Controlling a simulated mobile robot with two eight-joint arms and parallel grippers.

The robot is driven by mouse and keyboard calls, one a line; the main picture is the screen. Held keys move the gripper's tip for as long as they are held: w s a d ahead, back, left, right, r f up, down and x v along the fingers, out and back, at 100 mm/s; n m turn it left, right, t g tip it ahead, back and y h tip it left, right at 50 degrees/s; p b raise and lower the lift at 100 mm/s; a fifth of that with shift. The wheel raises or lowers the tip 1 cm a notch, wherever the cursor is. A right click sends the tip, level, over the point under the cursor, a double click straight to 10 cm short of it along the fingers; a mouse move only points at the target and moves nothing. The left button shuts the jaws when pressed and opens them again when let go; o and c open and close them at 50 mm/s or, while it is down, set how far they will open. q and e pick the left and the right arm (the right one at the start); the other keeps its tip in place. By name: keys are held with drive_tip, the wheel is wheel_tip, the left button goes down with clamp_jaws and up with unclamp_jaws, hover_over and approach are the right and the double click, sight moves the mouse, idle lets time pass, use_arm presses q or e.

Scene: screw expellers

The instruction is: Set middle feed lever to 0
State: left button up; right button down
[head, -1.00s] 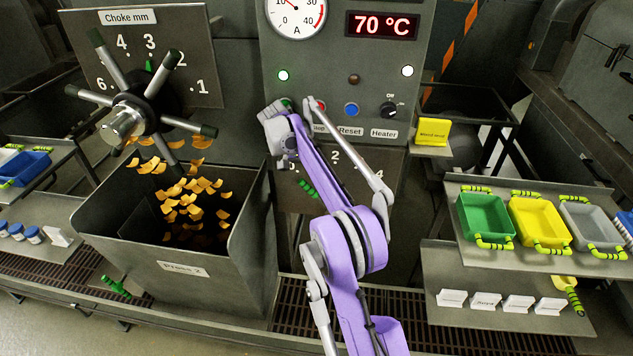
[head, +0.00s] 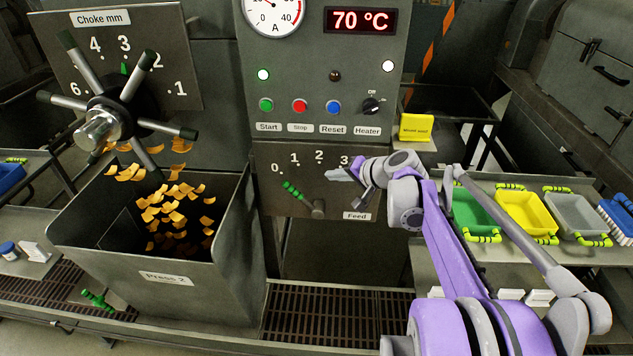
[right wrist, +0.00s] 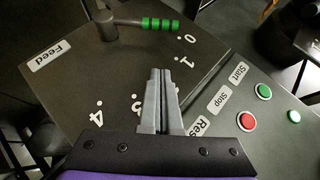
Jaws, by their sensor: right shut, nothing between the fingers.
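The feed lever (head: 293,190) sits on the panel under the buttons, above the "Feed" label. Its green handle slants up-left from a grey pivot, toward the 0 mark (head: 276,168). In the right wrist view the green handle (right wrist: 160,24) points close to the 0 mark (right wrist: 190,38). My right gripper (head: 335,174) is shut and empty in front of the panel near the 2 and 3 marks, apart from the lever. Its closed fingers (right wrist: 160,80) also show in the right wrist view. My left gripper is not in view.
A bin (head: 165,279) labelled "Press 2" stands left of the panel, with flakes falling into it. The choke wheel (head: 105,125) is above it. Start, stop and reset buttons (head: 300,106) are above the lever. Coloured trays (head: 525,212) stand at right.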

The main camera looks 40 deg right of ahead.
approach(294, 188)
drive_tip(key=w+d, duration=0.4)
drive_tip(key=shift+w+a+f, duration=0.5)
drive_tip(key=shift+a+f, duration=0.25)
drive_tip(key=shift+f, duration=0.05)
drive_tip(key=shift+w+a+f, duration=0.5)
drive_tip(key=shift+a+f, duration=0.25)
drive_tip(key=shift+f, duration=0.1)
drive_tip(key=shift+w+a+f, duration=0.4)
drive_tip(key=shift+a+f, duration=0.1)
drive_tip(key=shift+a, duration=0.2)
drive_tip(key=shift+s+r, duration=0.1)
